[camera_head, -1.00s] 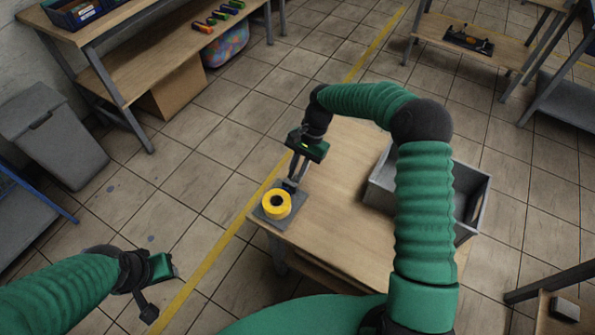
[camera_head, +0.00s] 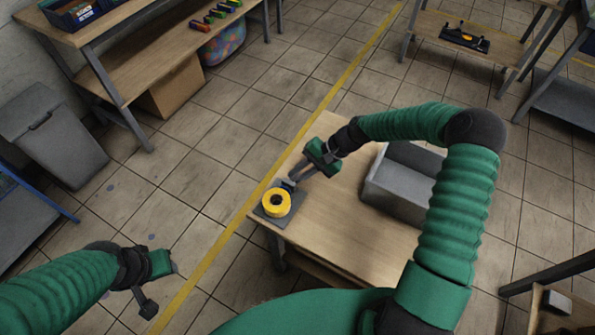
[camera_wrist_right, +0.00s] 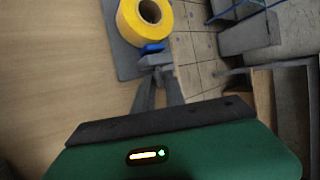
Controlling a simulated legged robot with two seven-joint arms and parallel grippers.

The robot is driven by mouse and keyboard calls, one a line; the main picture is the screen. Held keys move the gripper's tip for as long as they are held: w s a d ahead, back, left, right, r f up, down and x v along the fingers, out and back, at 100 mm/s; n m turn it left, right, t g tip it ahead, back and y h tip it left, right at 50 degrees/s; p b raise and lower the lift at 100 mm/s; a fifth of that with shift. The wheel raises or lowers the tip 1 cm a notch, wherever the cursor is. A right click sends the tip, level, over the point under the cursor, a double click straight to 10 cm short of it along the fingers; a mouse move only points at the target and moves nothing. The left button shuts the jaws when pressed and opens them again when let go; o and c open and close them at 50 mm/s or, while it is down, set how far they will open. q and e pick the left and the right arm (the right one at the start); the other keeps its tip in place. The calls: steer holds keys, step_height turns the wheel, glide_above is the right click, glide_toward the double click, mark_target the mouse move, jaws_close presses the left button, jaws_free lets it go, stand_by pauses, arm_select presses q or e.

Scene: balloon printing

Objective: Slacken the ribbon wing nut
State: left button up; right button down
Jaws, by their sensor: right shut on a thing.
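The yellow ribbon roll (camera_head: 277,202) lies on a dark grey plate (camera_head: 268,216) at the table's near left corner. The roll (camera_wrist_right: 145,20) and plate (camera_wrist_right: 124,57) also show at the top of the right wrist view. A small blue part (camera_wrist_right: 152,48), which looks like the wing nut's place, sits beside the roll. My right gripper (camera_head: 291,179) reaches in from the right, with its fingertips (camera_wrist_right: 155,64) shut on the small part there. The fingers hide most of its shape. My left gripper (camera_head: 154,290) hangs away at lower left; its jaw gap is unclear.
The wooden table (camera_head: 320,240) is bare in the middle. A grey bin (camera_head: 400,200) stands on its right side. A shelf bench (camera_head: 160,70) with coloured items is at upper left, and a waste bin (camera_head: 55,130) stands at far left.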

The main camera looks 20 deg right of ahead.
steer(key=shift+s+d+f+t+y, duration=0.1)
steer(key=shift+f+t+y, duration=0.05)
steer(key=shift+t+y, duration=0.15)
stand_by(0.4)
steer(key=c, duration=1.4)
jaws_free()
steer(key=shift+d+f+p+v, duration=0.1)
steer(key=shift+p+v, duration=0.4)
steer(key=shift+v, duration=3.7)
steer(key=shift+d+f+p+v, duration=0.15)
steer(key=shift+p+v, duration=0.3)
steer(key=shift+v, duration=3.75)
